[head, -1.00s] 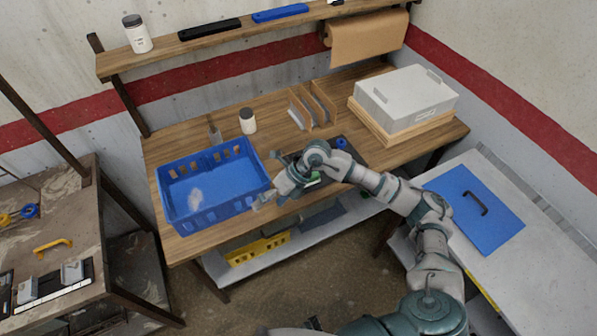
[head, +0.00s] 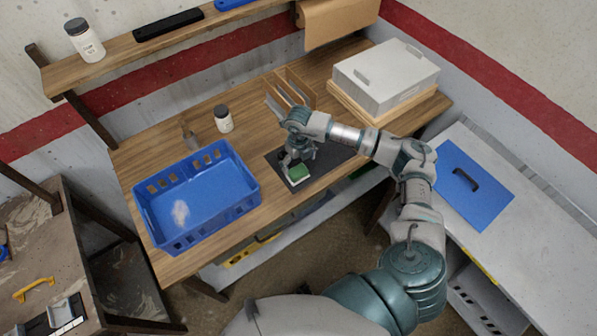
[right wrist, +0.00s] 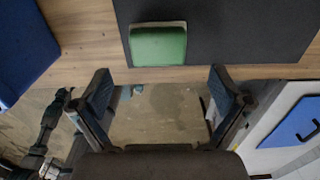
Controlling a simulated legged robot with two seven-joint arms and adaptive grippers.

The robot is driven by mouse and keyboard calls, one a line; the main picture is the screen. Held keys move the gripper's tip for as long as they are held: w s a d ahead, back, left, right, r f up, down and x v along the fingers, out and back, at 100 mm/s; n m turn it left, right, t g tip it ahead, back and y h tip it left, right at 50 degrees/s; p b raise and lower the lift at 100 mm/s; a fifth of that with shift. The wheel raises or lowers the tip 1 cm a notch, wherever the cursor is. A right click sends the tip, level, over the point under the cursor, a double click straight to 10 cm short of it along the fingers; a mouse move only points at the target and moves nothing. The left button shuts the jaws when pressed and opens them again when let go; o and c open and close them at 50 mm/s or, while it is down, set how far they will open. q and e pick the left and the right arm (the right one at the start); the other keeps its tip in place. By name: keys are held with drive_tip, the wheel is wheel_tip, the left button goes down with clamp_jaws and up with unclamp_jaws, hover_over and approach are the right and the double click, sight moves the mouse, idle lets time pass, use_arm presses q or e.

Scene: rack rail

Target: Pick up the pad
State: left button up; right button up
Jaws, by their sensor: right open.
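The pad (head: 299,173) is a small green block with a pale edge. It lies on a dark mat (head: 324,164) near the front edge of the wooden bench. In the right wrist view the green pad (right wrist: 158,45) shows on the dark mat (right wrist: 240,30), ahead of my fingertips and between their lines. My right gripper (head: 292,162) is over the mat beside the pad and partly covers it in the head view. In the right wrist view my right gripper (right wrist: 160,85) is open, with nothing between its fingers. My left gripper is not in view.
A blue crate (head: 247,205) stands left of the mat. A white jar (head: 223,119), a wooden divider (head: 306,91) and a grey lidded box (head: 385,75) stand farther back. A side table with a blue panel (head: 490,211) is at right.

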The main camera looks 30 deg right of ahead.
sight(297, 171)
drive_tip(key=shift+f, duration=0.6)
drive_tip(key=shift+s+a+f, duration=0.1)
drive_tip(key=shift+a+f, duration=0.15)
drive_tip(key=shift+f, duration=0.15)
drive_tip(key=f, duration=0.2)
drive_tip(key=f+p, duration=0.1)
drive_tip(key=shift+w+f, duration=0.25)
drive_tip(key=shift+f, duration=0.1)
drive_tip(key=shift+w+f, duration=0.1)
drive_tip(key=shift+f, duration=0.4)
drive_tip(key=shift+d, duration=0.25)
drive_tip(key=c, duration=1.2)
drive_tip(key=shift+s+a, duration=0.2)
